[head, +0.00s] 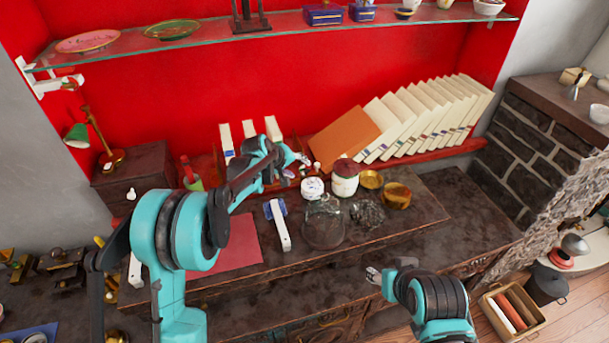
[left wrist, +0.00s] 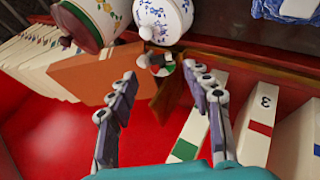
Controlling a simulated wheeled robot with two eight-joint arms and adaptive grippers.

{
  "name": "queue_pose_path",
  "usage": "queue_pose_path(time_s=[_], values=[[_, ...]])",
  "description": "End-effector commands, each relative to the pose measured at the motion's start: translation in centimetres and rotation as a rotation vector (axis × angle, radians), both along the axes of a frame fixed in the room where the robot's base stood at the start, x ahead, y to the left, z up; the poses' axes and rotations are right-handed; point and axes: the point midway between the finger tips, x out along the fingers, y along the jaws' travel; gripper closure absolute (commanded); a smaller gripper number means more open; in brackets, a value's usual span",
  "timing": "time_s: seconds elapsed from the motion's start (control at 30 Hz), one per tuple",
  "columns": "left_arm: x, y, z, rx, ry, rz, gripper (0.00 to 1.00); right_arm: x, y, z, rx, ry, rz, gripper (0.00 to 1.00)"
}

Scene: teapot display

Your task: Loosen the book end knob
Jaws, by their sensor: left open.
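The wooden book end (left wrist: 170,100) stands on the red-backed shelf, seen in the left wrist view between an orange book and the white-spined books. A small round knob (left wrist: 163,63) with white, red and green patches shows at its upper edge. My left gripper (left wrist: 158,76) is open, its two jointed fingers on either side of the knob, with a gap to it; contact cannot be seen. In the head view the left gripper (head: 298,164) is at the book end, which is mostly hidden by my arm. My right gripper (head: 374,275) is low at the right, its fingers unclear.
Several leaning cream books (head: 430,115) and the orange book (head: 345,135) are to the right. White books (head: 227,140) stand to the left. Lidded jars (head: 345,180), brass tins (head: 396,195) and glassware (head: 323,225) stand close in front. A glass shelf (head: 200,35) hangs above.

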Motion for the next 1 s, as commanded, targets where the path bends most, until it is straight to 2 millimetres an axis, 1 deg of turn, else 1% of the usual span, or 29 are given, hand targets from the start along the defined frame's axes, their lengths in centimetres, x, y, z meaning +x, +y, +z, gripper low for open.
queue_pose_path(time_s=[0.03, 0.1, 0.3, 0.47, 0.7, 0.77, 0.8, 0.9, 1.0], values=[[0.5, -0.4, -1.0, 0.0, 0.0, -0.001, 0.5, 0.0, 0.0, -0.4, 0.0, 0.0, 0.0, 0.51], [1.2, -0.9, -1.9, -0.001, 0.0, -0.001, 0.5, 0.0, 0.0, -0.8, 0.0, 0.0, 0.0, 0.51], [2.6, -2.0, -3.9, 0.0, 0.001, -0.002, 0.5, 0.0, 0.0, -1.4, 0.0, 0.0, 0.0, 0.51], [3.1, -2.3, -4.5, 0.0, 0.001, -0.002, 0.5, 0.0, 0.0, -1.6, 0.0, 0.0, 0.0, 0.51], [3.1, -2.3, -4.5, 0.0, 0.001, -0.002, 0.5, 0.0, 0.0, -1.5, 0.0, 0.0, 0.0, 0.51], [3.1, -2.3, -4.5, 0.0, 0.001, -0.002, 0.66, 0.0, 0.0, -1.5, 0.0, 0.0, 0.0, 0.51], [3.1, -2.3, -4.5, 0.0, 0.001, -0.002, 0.76, 0.0, 0.0, -1.5, 0.0, 0.0, 0.0, 0.51], [3.1, -2.3, -4.5, 0.0, 0.001, -0.002, 1.0, 0.0, 0.0, -1.5, 0.0, 0.0, 0.0, 0.51], [3.1, -2.3, -4.5, -0.001, 0.002, -0.001, 1.0, 0.0, 0.0, -1.5, 0.0, 0.0, 0.0, 0.51]])
